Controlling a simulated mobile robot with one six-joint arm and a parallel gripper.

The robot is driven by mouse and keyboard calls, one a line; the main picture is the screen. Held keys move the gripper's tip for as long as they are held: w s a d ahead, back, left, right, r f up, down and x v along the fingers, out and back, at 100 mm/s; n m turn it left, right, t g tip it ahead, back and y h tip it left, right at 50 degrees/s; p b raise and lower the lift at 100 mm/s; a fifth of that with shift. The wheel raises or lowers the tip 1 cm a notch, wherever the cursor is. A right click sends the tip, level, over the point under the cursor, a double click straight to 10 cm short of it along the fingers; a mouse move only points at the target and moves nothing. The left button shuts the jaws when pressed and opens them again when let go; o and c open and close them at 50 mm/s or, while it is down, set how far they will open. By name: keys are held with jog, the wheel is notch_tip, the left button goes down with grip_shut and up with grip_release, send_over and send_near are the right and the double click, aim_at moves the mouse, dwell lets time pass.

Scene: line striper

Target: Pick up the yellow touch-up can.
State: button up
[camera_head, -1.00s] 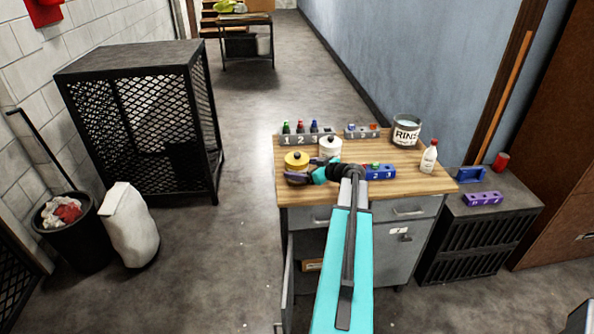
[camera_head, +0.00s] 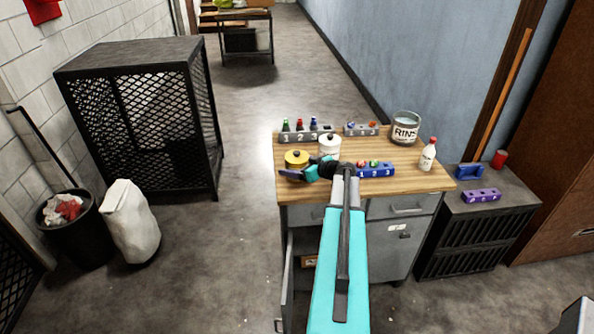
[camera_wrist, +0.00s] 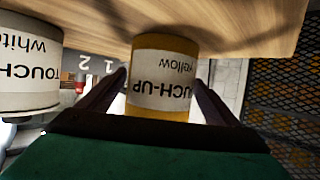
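The yellow touch-up can (camera_head: 296,158) stands upright on the wooden bench top, near its left edge. In the wrist view, which is upside down, the yellow can (camera_wrist: 163,75) sits between the two dark fingers of my gripper (camera_wrist: 160,80), with its label facing me. The fingers are spread, one on each side of it; I cannot tell whether they touch it. In the head view my gripper (camera_head: 289,174) is low at the can's near side. The white touch-up can (camera_head: 330,146) stands to the right and behind; it also shows in the wrist view (camera_wrist: 28,72).
A numbered rack (camera_head: 305,136) with small bottles stands behind the cans. A blue numbered block (camera_head: 376,170) lies right of my wrist. A rinse tub (camera_head: 405,128) and a white bottle (camera_head: 428,157) stand on the right of the bench. The bench's left edge is close to my gripper.

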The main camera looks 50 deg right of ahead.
jog(key=c, duration=1.3)
jog(key=shift+r, duration=0.15)
jog(key=shift+r+b, duration=1.05)
jog(key=shift+r, duration=0.3)
jog(key=s+d+b, duration=0.1)
jog(key=s+b, duration=0.1)
jog(key=s, duration=0.3)
jog(key=s+d+r+b, duration=0.1)
jog(key=s+b, duration=0.1)
jog(key=s, duration=0.3)
jog(key=s+d+r+b, duration=0.1)
jog(key=s+d, duration=0.1)
jog(key=s, duration=0.3)
jog(key=shift+s+b, duration=0.3)
jog(key=shift+b, duration=0.1)
